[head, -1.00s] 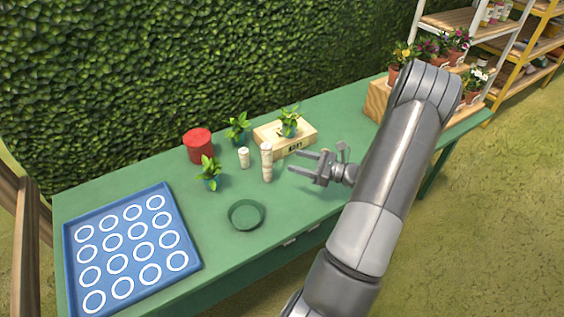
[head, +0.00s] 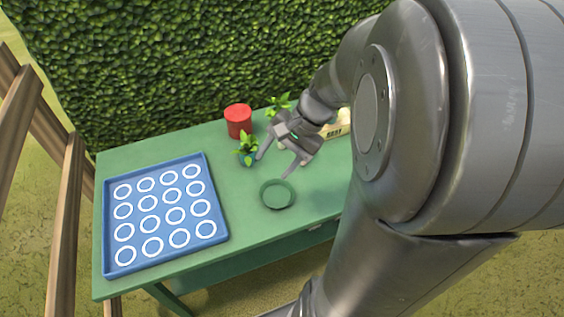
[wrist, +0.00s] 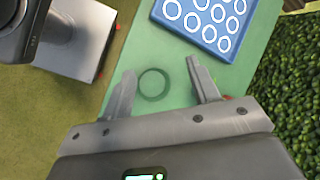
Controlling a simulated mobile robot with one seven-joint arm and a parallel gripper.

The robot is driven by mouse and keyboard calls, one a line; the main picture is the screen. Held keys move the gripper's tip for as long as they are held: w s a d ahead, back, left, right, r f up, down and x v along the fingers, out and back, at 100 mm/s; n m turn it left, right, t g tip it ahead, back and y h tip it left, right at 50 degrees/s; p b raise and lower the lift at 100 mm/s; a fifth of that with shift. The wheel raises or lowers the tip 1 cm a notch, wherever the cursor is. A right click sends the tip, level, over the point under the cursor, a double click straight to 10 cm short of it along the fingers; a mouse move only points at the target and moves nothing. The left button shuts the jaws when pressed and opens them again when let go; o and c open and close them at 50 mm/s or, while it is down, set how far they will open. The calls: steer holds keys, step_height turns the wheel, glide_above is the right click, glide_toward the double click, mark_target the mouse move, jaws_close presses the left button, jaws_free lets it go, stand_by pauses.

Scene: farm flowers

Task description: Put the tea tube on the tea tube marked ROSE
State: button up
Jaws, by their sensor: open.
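My gripper (head: 272,168) is open and empty above the green table, with its fingers pointing down toward the front. In the head view its fingertips lie between a potted plant and a round green dish (head: 277,195). In the wrist view my gripper (wrist: 161,68) has its two fingers spread wide, with nothing between them but the table and the dish (wrist: 154,98) beyond. No tea tube shows in either current view. The area where the pale tubes stood earlier is covered by my gripper and arm in the head view. No ROSE marking is readable.
A blue tray (head: 109,215) with white rings lies at the table's left. A red canister (head: 238,121) and potted plants (head: 247,145) stand at the back, before a hedge. The green table (head: 235,218) is clear around the dish.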

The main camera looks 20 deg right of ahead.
steer(key=s+a+r+n+t+h, duration=0.2)
steer(key=s+r+n+t+h, duration=0.2)
steer(key=s+r+n, duration=0.5)
steer(key=shift+a+t+h, duration=0.15)
steer(key=shift+t+h, duration=0.15)
steer(key=shift+h, duration=0.9)
